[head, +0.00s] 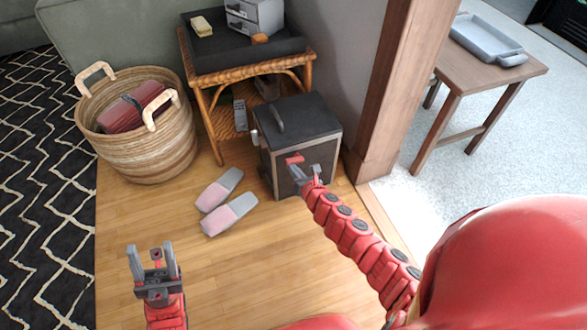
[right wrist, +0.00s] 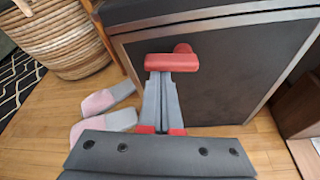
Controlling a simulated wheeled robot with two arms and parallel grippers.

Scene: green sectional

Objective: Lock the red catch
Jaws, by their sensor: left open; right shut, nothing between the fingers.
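The red catch (head: 293,159) is on the front of a dark box (head: 300,115) with a grey-framed front panel. In the right wrist view the catch (right wrist: 172,62) is a red bar lying crosswise, with a round red knob behind its right end. My right gripper (head: 304,172) is at the box front. In the right wrist view its fingers (right wrist: 160,80) are shut together and empty, with the tips right at the lower edge of the catch; I cannot tell whether they touch it. My left gripper (head: 152,262) is open and empty above the wooden floor, far from the box.
A wicker side table (head: 252,68) stands behind the box and a woven basket (head: 150,160) left of it. Two pink-grey slippers (head: 225,205) lie on the floor in front. A wooden post (head: 393,90) rises right of the box. The floor around my left gripper is clear.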

